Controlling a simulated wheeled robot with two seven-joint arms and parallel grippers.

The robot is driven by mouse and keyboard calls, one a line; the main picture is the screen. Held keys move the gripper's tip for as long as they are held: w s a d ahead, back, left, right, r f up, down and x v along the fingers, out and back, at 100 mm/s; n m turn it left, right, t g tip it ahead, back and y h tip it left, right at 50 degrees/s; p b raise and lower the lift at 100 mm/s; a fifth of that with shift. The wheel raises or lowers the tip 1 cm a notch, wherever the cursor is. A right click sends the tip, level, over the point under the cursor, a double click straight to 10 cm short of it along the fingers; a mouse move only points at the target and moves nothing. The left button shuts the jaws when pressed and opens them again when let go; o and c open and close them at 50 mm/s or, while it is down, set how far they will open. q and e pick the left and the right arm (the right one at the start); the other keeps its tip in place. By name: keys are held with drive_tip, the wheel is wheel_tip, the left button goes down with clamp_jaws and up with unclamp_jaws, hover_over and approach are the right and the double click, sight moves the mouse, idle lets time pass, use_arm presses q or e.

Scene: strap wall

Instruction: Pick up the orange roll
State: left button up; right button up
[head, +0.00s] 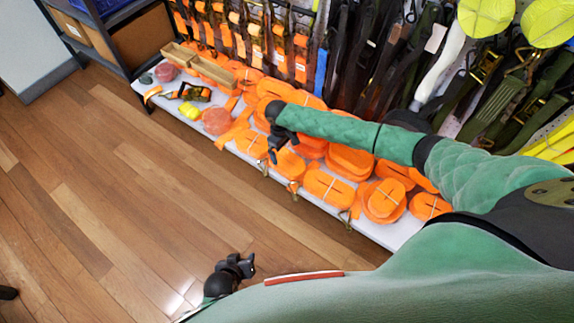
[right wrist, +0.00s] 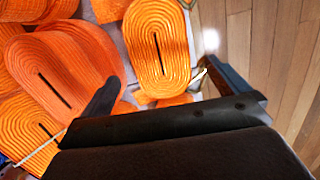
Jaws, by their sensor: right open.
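Several orange rolls of flat strap lie on a low white shelf in the head view, among them a roll (head: 328,187) near the front edge and stacked rolls (head: 384,199) further right. My right gripper (head: 279,148) is over the shelf's front part, above the rolls. In the right wrist view my right gripper (right wrist: 165,92) is open and empty, its fingers wide apart. An oval orange roll (right wrist: 158,45) lies beyond the gap, and stacked rolls (right wrist: 50,75) lie to its left. My left gripper (head: 245,265) is low over the floor, away from the shelf; its jaw opening is unclear.
The white shelf (head: 400,233) also holds wooden trays (head: 212,71), a yellow item (head: 190,111) and a reddish roll (head: 216,121). Straps hang densely on the wall behind. A dark rack (head: 115,40) stands at the back left. The wooden floor (head: 130,190) before the shelf is clear.

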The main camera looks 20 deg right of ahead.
sight(287, 160)
drive_tip(key=shift+s+d+f, duration=0.15)
drive_tip(key=shift+f, duration=1.1)
drive_tip(key=shift+s+d+f, duration=0.1)
drive_tip(key=shift+s+f, duration=0.05)
drive_tip(key=shift+f, duration=1.15)
drive_tip(key=shift+s+d+f, duration=0.15)
drive_tip(key=shift+f, duration=1.1)
drive_tip(key=shift+c, duration=0.2)
drive_tip(key=shift+r, duration=0.1)
drive_tip(key=c, duration=1.2)
